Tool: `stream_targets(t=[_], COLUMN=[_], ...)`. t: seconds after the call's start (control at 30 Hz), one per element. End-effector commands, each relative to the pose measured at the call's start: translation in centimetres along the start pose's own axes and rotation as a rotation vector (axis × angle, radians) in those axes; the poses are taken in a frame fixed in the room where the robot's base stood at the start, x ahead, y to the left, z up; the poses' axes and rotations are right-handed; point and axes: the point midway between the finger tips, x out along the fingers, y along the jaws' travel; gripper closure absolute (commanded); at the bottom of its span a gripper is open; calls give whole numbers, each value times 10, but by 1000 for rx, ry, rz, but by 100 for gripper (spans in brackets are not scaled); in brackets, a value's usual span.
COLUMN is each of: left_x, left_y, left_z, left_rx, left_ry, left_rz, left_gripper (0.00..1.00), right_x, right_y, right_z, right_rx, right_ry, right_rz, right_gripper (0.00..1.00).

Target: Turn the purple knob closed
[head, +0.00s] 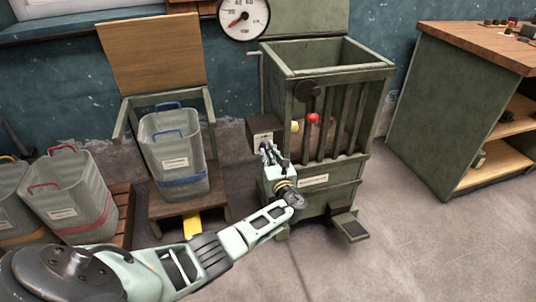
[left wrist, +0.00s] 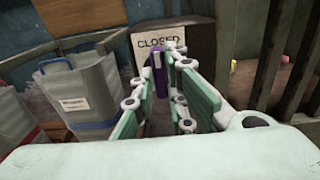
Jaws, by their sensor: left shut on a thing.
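The purple knob (left wrist: 160,78) shows in the left wrist view as an upright purple bar in front of a dark box (left wrist: 200,45). A pale label on the box, above the knob, reads CLOSED (left wrist: 158,40). In the head view the box (head: 264,125) is fixed to the left side of a green slatted bin (head: 318,75). My left gripper (head: 267,150) is at the box's front, its fingers shut on the knob; in the left wrist view the fingers (left wrist: 158,85) stand on both sides of it. The knob is hidden in the head view. My right gripper is not in view.
A red ball (head: 313,118) and a yellow ball (head: 295,126) show at the slats. A pedal (head: 349,227) sticks out at the bin's foot. The floor at right is clear.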

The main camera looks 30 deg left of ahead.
Motion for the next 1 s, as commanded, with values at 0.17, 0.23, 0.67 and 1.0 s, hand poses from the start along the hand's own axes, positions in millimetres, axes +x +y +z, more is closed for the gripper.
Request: stream_targets(t=[0.17, 0.23, 0.67, 1.0], left_x=[-1, -1, 0, -23], left_y=[0, 0, 0, 0], left_z=[-3, -3, -1, -2], left_rx=[5, 6, 2, 1], left_ry=[4, 4, 1, 3], left_rz=[-1, -1, 0, -2], left_gripper=[100, 100, 69, 69], right_x=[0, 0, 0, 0], right_y=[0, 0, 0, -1], right_z=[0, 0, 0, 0], right_rx=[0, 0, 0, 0], right_ry=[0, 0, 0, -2], right_rz=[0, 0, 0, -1], right_gripper=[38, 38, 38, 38])
